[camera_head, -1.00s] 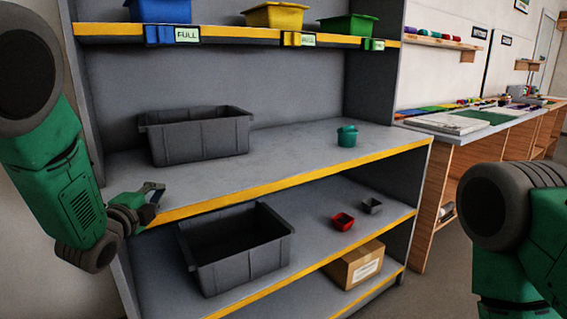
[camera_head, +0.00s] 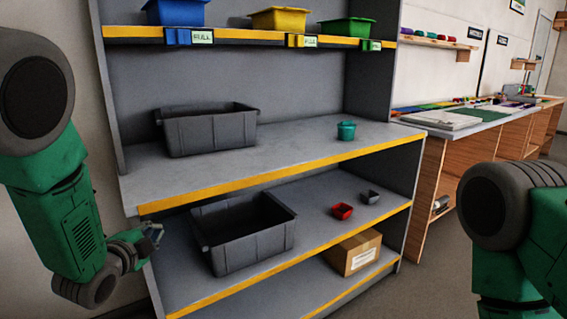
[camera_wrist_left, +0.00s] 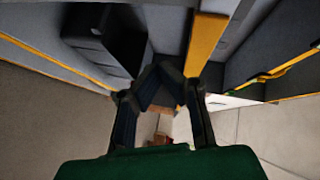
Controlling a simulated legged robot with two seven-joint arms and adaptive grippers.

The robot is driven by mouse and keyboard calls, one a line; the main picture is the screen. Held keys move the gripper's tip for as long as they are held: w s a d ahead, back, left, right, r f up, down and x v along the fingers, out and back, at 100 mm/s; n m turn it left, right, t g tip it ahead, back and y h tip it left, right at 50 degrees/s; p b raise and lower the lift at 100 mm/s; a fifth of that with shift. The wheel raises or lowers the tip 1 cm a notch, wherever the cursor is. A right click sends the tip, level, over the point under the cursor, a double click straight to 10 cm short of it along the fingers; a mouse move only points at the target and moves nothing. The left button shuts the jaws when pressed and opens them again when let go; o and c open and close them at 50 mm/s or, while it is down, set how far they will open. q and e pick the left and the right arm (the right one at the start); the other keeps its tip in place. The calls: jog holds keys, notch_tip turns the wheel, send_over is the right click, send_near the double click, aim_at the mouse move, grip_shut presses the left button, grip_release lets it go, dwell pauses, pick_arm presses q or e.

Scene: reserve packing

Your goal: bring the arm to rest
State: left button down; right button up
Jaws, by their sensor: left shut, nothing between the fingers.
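My left arm comes in at the left of the head view. Its gripper (camera_head: 153,236) is at the left front of the shelf unit, below the level of the middle board's yellow edge. In the left wrist view the fingers of the gripper (camera_wrist_left: 163,80) come together with nothing between them. The gripper is empty. A part of my right arm shows at the right of the head view, but its gripper is out of the picture.
The shelf unit's middle board (camera_head: 290,143) holds a dark grey bin (camera_head: 210,134) and a teal cup (camera_head: 346,132). The lower board holds another grey bin (camera_head: 250,250), a red cup (camera_head: 342,211) and a grey cup (camera_head: 369,197). A cardboard box (camera_head: 352,254) stands below.

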pick_arm(q)
jog(key=s+f+n+g+y, duration=0.1)
jog(key=s+f+n+g, duration=0.55)
jog(key=s+f, duration=1.05)
jog(key=s+d+f+n+g, duration=0.1)
jog(key=s+f+n+g, duration=0.3)
jog(key=s, duration=0.9)
jog(key=s+f+n+g+p, duration=0.1)
jog(key=s+f+n+g, duration=0.3)
jog(key=s, duration=0.9)
jog(key=shift+d+f+n+y, duration=0.3)
jog(key=shift+d+f+n, duration=0.05)
jog(key=shift+f+n, duration=0.2)
jog(key=shift+w+r, duration=0.1)
jog(key=shift+r, duration=0.05)
